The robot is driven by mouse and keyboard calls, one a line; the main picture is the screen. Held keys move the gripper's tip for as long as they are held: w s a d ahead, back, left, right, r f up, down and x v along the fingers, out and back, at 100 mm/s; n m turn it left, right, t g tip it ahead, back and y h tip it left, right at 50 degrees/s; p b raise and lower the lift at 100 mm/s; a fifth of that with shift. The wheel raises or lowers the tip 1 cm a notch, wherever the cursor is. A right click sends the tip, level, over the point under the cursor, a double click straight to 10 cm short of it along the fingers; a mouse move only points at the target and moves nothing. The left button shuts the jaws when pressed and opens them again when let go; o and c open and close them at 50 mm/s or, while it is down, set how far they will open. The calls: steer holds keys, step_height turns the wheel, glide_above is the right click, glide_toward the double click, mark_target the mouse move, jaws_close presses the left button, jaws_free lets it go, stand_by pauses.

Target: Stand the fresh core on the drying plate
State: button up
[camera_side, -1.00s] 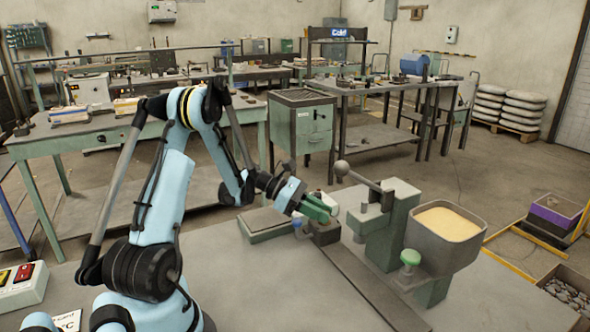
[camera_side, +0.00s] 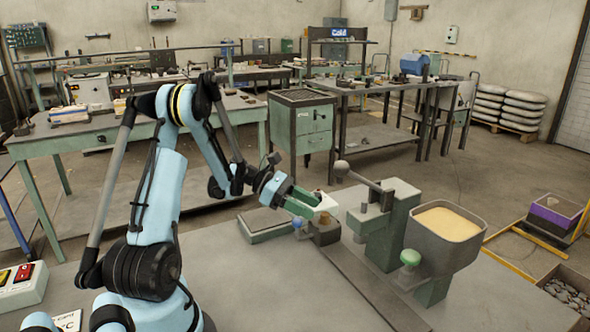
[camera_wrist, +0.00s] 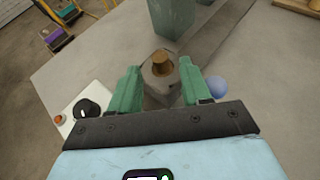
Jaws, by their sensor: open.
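The fresh core appears to be the small tan-brown cylinder (camera_wrist: 163,63), upright at a grey block (camera_wrist: 160,88) in the wrist view. In the side view a small brown top (camera_side: 325,217) shows at the same block, just past my fingertips. My gripper (camera_side: 317,209) is open, with its green fingers spread. In the wrist view the fingers (camera_wrist: 159,76) lie on either side of the block and core; I cannot tell whether they touch.
A green machine (camera_side: 388,225) with a ball-ended lever stands right of the block, beside a hopper (camera_side: 446,224) of yellow sand. A white box with a black knob (camera_wrist: 87,109) lies close on the left in the wrist view.

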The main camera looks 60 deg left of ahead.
steer(key=shift+o, duration=0.5)
steer(key=shift+v, duration=1.85)
step_height(320, 180, up, 2)
steer(key=g+y, duration=0.4)
steer(key=g, duration=0.3)
glide_above(325, 214)
steer(key=a, duration=0.2)
steer(key=shift+s+r, duration=0.15)
steer(key=shift+s, duration=0.2)
step_height(325, 214, up, 7)
steer(key=d+g+y, duration=0.2)
steer(key=g+y, duration=0.1)
steer(key=y, duration=0.2)
steer(key=shift+y, duration=0.3)
steer(key=shift+w+f, duration=0.2)
steer(key=shift+f, duration=2.7)
steer(key=shift+w+f, duration=0.2)
steer(key=shift+f, duration=2.7)
steer(key=shift+c, duration=0.2)
